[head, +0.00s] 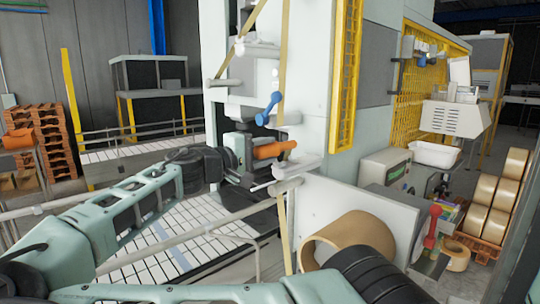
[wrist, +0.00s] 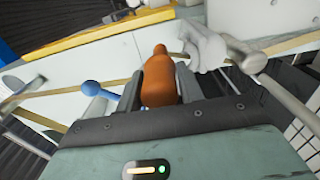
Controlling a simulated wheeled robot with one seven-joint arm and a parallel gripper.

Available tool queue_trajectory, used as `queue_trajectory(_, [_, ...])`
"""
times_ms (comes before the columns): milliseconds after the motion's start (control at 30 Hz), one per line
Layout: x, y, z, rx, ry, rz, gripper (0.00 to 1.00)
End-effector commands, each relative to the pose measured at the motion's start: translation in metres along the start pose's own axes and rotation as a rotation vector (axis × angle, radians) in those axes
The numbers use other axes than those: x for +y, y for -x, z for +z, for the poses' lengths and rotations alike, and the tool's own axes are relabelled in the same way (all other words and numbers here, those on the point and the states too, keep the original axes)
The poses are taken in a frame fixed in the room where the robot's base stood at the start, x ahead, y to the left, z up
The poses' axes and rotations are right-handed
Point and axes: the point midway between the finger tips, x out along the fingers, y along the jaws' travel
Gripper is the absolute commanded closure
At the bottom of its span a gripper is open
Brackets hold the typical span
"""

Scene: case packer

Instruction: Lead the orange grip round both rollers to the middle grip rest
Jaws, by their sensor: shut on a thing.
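My gripper (head: 252,152) is shut on the orange grip (head: 275,150), which lies nearly level in front of the pale machine column. In the wrist view the orange grip (wrist: 158,88) stands between the two dark fingers. A grey roller (head: 287,187) sits just below it, and another grey roller (head: 222,83) is higher to the left. A blue grip (head: 268,108) is tilted above the orange one; it also shows in the wrist view (wrist: 95,89). A pale bracket (wrist: 205,47) is close beyond the orange grip. I cannot tell which part is the middle grip rest.
A tan strap (head: 284,60) runs down the column. A large tan roll (head: 350,240) is at the lower front. A red grip (head: 432,225) stands at the right. A rail (head: 190,245) crosses the front of the tiled conveyor (head: 165,235). A yellow guard (head: 345,75) rises on the right.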

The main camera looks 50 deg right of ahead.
Motion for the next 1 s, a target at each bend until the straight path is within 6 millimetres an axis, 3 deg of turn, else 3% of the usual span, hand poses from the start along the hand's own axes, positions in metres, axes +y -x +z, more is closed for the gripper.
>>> queue_trajectory(1000, [-0.024,0.0,0.0,0.0,0.001,0.005,1.0])
